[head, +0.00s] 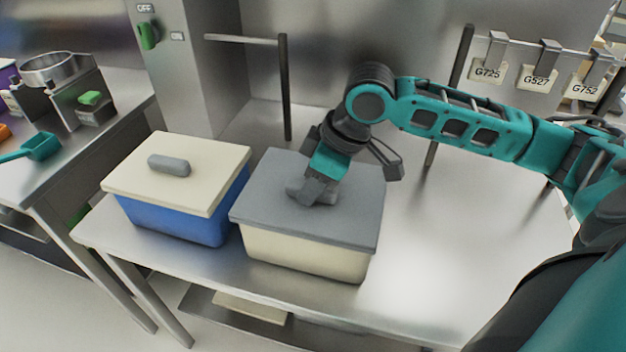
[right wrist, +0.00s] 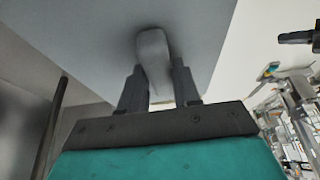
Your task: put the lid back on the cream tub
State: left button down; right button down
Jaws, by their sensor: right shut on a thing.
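The cream tub (head: 303,255) stands on the steel table, right of the blue tub. A grey lid (head: 262,197) lies over its top; it also shows in the right wrist view (right wrist: 90,45). My right gripper (head: 312,196) is shut on the grey handle (right wrist: 153,52) of this lid, with a finger on each side in the right wrist view. The lid looks about level and close to the rim; I cannot tell if it is fully seated. My left gripper is not in view.
The blue tub (head: 175,221) with a cream lid (head: 215,162) stands just left of the cream tub. The steel table (head: 440,240) is clear on the right. A rail with hanging tags (head: 537,77) is at the back. Another table with utensils (head: 75,140) is at the left.

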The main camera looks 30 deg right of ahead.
jog(key=shift+f+p, duration=0.25)
jog(key=shift+p, duration=0.15)
dwell(0.5)
jog(key=shift+p, duration=0.65)
jog(key=shift+f, duration=0.1)
jog(key=c, duration=0.7)
grip_release()
jog(key=shift+c, duration=0.2)
jog(key=shift+o, duration=0.3)
jog(key=o, duration=0.5)
jog(key=shift+r, duration=3.55)
